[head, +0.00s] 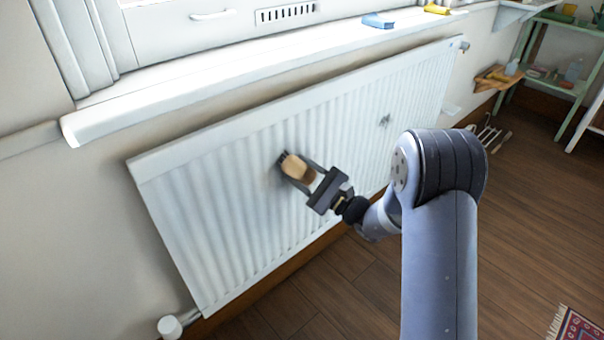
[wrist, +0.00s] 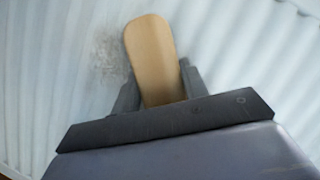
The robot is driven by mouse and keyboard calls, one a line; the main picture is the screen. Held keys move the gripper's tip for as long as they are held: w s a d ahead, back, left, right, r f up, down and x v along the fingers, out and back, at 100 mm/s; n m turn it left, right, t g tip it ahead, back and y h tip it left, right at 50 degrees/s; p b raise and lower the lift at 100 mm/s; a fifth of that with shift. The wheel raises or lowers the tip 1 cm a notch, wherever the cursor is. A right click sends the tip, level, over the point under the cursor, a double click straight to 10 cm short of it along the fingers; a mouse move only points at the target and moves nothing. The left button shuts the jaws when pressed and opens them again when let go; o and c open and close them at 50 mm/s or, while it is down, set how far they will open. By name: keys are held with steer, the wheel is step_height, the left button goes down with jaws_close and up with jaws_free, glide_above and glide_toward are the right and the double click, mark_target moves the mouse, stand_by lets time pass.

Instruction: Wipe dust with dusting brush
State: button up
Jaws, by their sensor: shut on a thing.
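The dusting brush (head: 297,168) has a tan wooden back. It is held at the front face of the white ribbed radiator (head: 210,190). My gripper (head: 305,180) is shut on the brush. In the wrist view, the brush (wrist: 152,60) stands up between my gripper's two fingers (wrist: 158,92). A grey dust patch (wrist: 108,55) shows on the radiator just left of the brush. Another small dark dust patch (head: 385,121) is on the radiator further right.
A white window sill (head: 230,75) juts out above the radiator, with a blue cloth-like item (head: 379,21) and a yellow one (head: 437,9) on it. A pipe valve (head: 170,327) is at the radiator's lower left. Green shelves (head: 560,85) stand at the far right. The wooden floor (head: 530,200) is mostly clear.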

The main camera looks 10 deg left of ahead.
mark_target(260, 173)
steer(key=shift+s+a+b, duration=0.75)
steer(key=shift+s+a, duration=0.95)
steer(key=shift+s, duration=0.25)
steer(key=shift+s+a+b, duration=0.7)
steer(key=shift+s+a, duration=0.95)
steer(key=shift+s, duration=0.25)
steer(key=shift+s+a, duration=0.1)
steer(key=shift+r+p, duration=0.45)
steer(key=shift+r, duration=0.45)
steer(key=shift+w+d+f+b, duration=0.1)
steer(key=shift+w+d+b, duration=0.2)
steer(key=shift+w+d, duration=0.45)
steer(key=shift+w+d+b, duration=0.35)
steer(key=shift+w+d, duration=1.05)
steer(key=shift+w, duration=0.25)
steer(key=shift+w+d+b, duration=0.3)
steer(key=shift+w+d, duration=1.05)
steer(key=shift+w, duration=0.25)
steer(key=shift+s+d, duration=2)
steer(key=shift+d, duration=0.25)
